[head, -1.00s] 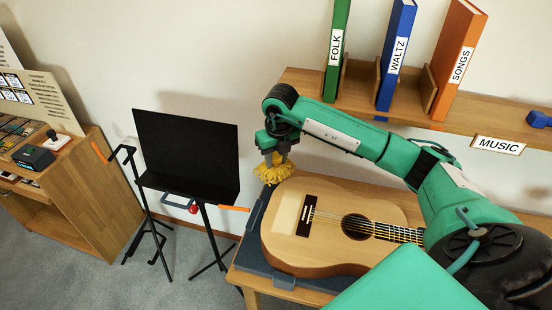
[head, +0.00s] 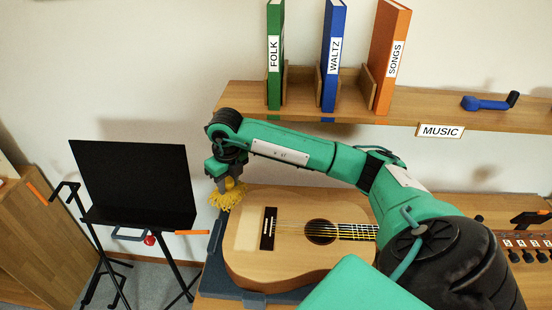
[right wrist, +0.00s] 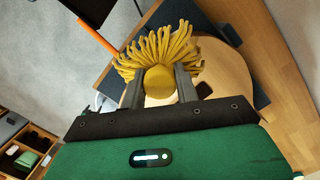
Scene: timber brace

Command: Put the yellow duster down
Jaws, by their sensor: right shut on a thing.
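The yellow duster (head: 229,195) is a mop-like bundle of yellow strands. In the right wrist view the duster (right wrist: 158,55) sits between the two fingers (right wrist: 160,84), strands fanned out away from the gripper. The guitar (head: 290,236) lies flat on a dark blue-grey mat (head: 216,275) on the wooden bench. I cannot tell whether the duster touches the guitar or mat. My left gripper is not in view.
A black music stand (head: 135,185) stands left of the bench. A shelf (head: 240,98) above holds green, blue and orange binders (head: 388,60), a MUSIC label (head: 440,131) and a blue handle-like tool (head: 488,103). The guitar's headstock (head: 525,243) reaches the right edge.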

